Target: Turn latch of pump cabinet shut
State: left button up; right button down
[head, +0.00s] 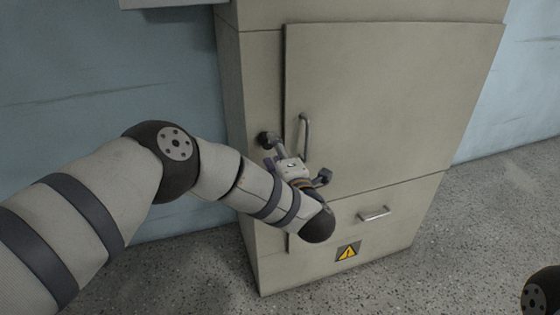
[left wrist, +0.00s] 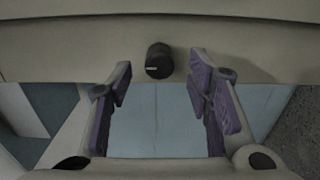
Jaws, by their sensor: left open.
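The pump cabinet (head: 390,100) is a tall beige box with its door flush against the front. Its latch is a small dark knob (head: 266,138) left of the door handle, partly hidden by my gripper. In the left wrist view the latch knob (left wrist: 158,60) is black, with a short pale mark lying about level. My left gripper (head: 285,158) is open in front of the cabinet. In the left wrist view its purple-padded fingers (left wrist: 160,62) are apart, with the knob between and just beyond their tips; I see no contact. My right gripper is out of view.
A vertical bar handle (head: 305,137) stands out from the door close to my left gripper. A lower panel has a small handle (head: 374,214) and a yellow warning sign (head: 348,252). Speckled floor (head: 480,200) is clear to the right; a blue wall (head: 100,90) is behind.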

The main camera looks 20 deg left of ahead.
pick_arm(q)
jog(key=v, duration=0.8)
jog(key=s+d+f+m+g+h+p, duration=0.1)
jog(key=s+f+m+h, duration=0.2)
jog(key=f+m+h, duration=0.15)
jog(key=s+d+f+m+h+p, duration=0.1)
jog(key=s+d+f+m+h, duration=0.1)
jog(key=s+f+m+h, duration=0.3)
jog(key=s+a+f+m+g+h+p, duration=0.1)
jog(key=s+a+f+m+g+p, duration=0.1)
jog(key=s+f+m+g, duration=0.65)
jog(key=s+a+m+g, duration=0.2)
jog(key=s+a, duration=0.1)
jog(key=s, duration=0.8)
jog(key=s+a+m+g+p, duration=0.1)
jog(key=s+a+m+g, duration=0.1)
jog(key=s, duration=1)
jog(key=s+a+m+g, duration=0.2)
jog(key=s+a+g, duration=0.2)
jog(key=s, duration=0.8)
jog(key=shift+a+m+p, duration=0.3)
jog(key=shift+a+p, duration=0.1)
jog(key=shift+a, duration=0.45)
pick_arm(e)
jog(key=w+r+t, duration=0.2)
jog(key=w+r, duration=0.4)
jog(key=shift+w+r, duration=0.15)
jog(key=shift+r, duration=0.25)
